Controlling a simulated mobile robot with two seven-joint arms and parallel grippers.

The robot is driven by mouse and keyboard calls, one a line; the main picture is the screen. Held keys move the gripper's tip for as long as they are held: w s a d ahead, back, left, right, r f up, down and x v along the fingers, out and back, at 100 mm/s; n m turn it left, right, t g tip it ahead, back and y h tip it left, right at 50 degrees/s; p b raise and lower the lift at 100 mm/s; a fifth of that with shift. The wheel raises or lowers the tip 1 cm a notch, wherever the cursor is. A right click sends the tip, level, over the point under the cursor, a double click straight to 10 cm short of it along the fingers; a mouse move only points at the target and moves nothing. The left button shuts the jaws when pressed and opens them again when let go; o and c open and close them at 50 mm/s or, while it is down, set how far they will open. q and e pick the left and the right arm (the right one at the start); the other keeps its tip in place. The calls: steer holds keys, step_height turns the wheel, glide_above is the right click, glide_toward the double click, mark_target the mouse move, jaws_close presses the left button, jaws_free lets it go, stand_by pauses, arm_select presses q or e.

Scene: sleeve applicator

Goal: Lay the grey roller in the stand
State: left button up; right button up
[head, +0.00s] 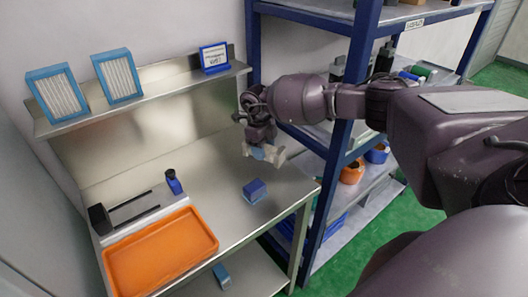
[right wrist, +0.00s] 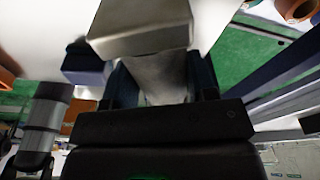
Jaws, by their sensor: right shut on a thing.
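My right gripper (head: 268,152) is above the steel bench near its back right. It is shut on a pale grey piece, seen in the right wrist view (right wrist: 158,75) between the dark fingers. This seems to be the grey roller, but its round shape does not show clearly. A dark stand-like fixture (head: 100,219) with two thin black rods is on the bench at the left, behind the orange tray, well apart from the gripper. I cannot tell for sure that it is the stand. My left gripper is not in view.
A blue block (head: 255,189) lies on the bench below and in front of the gripper. A small blue bottle-like thing (head: 173,181) stands by the rods. The orange tray (head: 160,252) fills the front left. A blue-framed rack (head: 358,75) stands close on the right.

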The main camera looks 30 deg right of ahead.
mark_target(266, 145)
step_height(266, 145, up, 7)
steer(key=p, duration=0.3)
steer(key=shift+f, duration=0.15)
step_height(266, 145, up, 3)
steer(key=shift+r, duration=0.2)
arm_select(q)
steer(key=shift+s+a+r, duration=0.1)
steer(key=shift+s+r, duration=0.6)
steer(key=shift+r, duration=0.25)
arm_select(e)
steer(key=shift+r, duration=2.75)
